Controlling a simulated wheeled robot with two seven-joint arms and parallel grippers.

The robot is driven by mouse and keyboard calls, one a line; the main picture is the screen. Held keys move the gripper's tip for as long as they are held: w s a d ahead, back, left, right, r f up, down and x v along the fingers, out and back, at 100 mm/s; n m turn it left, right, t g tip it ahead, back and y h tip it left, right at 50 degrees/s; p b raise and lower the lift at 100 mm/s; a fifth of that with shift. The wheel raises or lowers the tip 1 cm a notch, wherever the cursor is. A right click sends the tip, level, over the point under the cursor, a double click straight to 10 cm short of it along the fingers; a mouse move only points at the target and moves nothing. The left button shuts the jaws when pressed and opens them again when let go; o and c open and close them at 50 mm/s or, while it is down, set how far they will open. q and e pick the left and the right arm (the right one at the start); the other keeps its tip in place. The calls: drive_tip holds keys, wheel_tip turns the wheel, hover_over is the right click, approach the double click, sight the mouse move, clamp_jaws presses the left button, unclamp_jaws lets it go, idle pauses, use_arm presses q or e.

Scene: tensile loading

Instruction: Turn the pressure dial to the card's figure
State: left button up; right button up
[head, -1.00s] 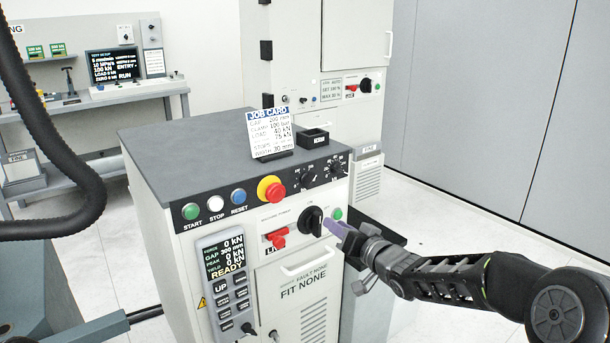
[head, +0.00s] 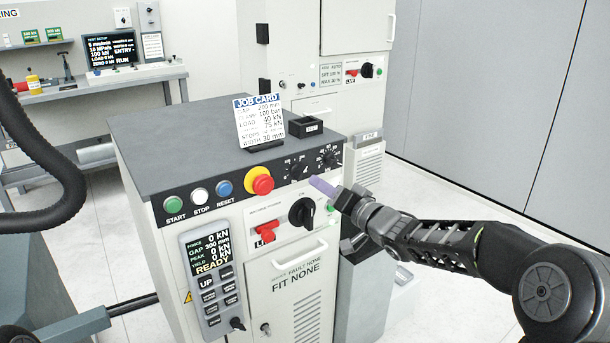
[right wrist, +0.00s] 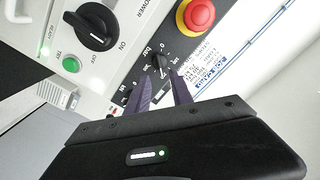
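The pressure dial (head: 299,167), a small black knob on the console's black strip, is the left of two. In the right wrist view, the dial (right wrist: 160,65) is marked "bar" and lies just beyond my fingertips; I cannot read its setting. My right gripper (head: 322,186) shows purple fingers just below and right of the dial in the head view. In the right wrist view, the gripper (right wrist: 164,84) has its fingers apart with nothing between them. The job card (head: 259,121) stands on the console top and reads clamp 100 bar. My left gripper is not in view.
A second small dial (head: 330,158) sits right of the pressure dial. A red emergency button (head: 262,182) sticks out to its left. Below are a large black rotary switch (head: 302,212) and a red lever (head: 266,229). A small black tray (head: 305,127) stands beside the card.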

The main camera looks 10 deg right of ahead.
sight(299, 171)
drive_tip(key=x, duration=0.7)
drive_tip(key=shift+w, duration=0.25)
drive_tip(key=shift+a, duration=0.1)
clamp_jaws()
